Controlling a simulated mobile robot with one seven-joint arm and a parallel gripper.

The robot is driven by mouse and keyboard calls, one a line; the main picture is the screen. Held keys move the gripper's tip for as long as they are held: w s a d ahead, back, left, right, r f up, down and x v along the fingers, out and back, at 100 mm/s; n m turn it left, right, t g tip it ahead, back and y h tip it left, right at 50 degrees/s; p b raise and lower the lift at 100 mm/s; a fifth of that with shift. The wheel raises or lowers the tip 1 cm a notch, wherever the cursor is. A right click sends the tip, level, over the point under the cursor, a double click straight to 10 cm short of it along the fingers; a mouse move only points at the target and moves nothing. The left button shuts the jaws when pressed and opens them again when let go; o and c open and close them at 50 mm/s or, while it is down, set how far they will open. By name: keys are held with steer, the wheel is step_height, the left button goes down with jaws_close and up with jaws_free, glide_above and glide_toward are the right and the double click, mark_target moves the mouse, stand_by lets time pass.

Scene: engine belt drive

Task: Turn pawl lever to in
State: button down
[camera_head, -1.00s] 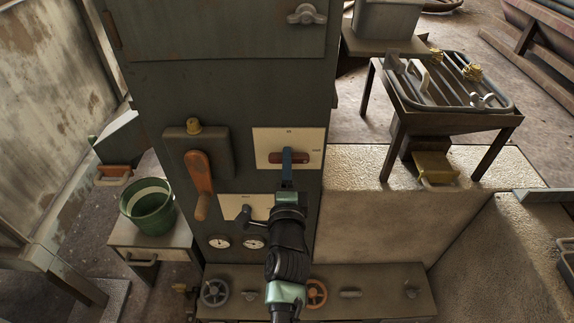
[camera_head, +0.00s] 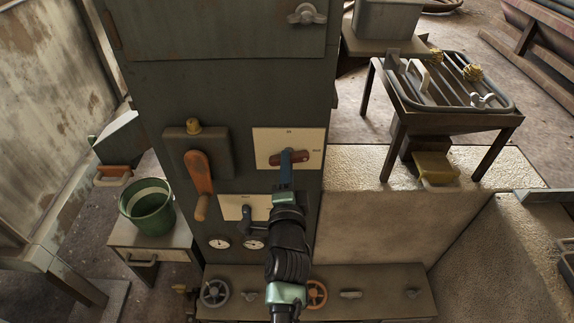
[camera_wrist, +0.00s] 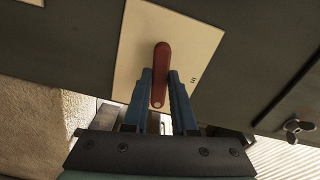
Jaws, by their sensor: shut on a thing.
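A red lever (camera_head: 304,155) sits on a cream plate (camera_head: 312,138) on the front of the dark cabinet. It lies near level, its right end slightly raised. Small marks stand at the plate's top and right, too small to read surely. My gripper (camera_head: 287,156) reaches up from below and covers the lever's middle in the head view. In the wrist view the red lever (camera_wrist: 161,62) stands between the two blue fingers of my gripper (camera_wrist: 161,88), which is shut on it. The cream plate (camera_wrist: 190,45) shows behind.
An orange handle (camera_head: 199,182) on a dark box hangs left of the plate. A second cream plate (camera_head: 230,206) with a dark lever (camera_head: 246,217) is below. Handwheels and knobs line the bench (camera_head: 385,308) beneath. A rack table (camera_head: 450,120) stands right.

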steer(key=shift+d+f+n+b, duration=0.1)
steer(key=shift+n+b, duration=0.75)
steer(key=shift+n, duration=3)
steer(key=shift+d+f+n+b, duration=0.1)
steer(key=shift+n+b, duration=0.75)
steer(key=shift+n, duration=3)
steer(key=c, duration=0.7)
jaws_free()
steer(key=s+p, duration=0.1)
steer(key=s, duration=1.2)
